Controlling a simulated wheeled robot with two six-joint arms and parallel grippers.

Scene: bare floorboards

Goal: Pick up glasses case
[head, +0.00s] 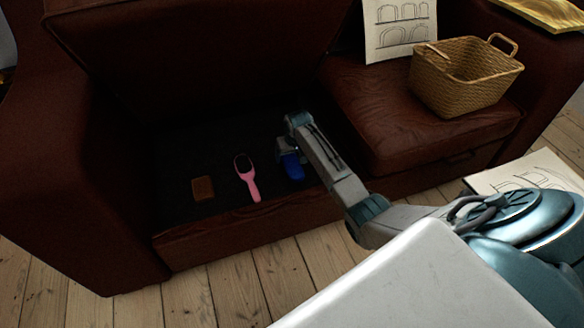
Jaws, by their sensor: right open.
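A blue object (292,166), which looks like the glasses case, lies on the dark floor of the sofa's open storage compartment (228,205). It is partly hidden by my right gripper (285,152), which points down right over its upper end. The right gripper is open. I cannot tell whether its fingers touch the blue case or stand around it. My left gripper is out of view.
A pink hairbrush (248,181) and a brown wallet-like item (203,188) lie left of the case. The raised seat (200,50) stands behind. A wicker basket (460,85) and a drawing sheet (400,30) are on the right seat.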

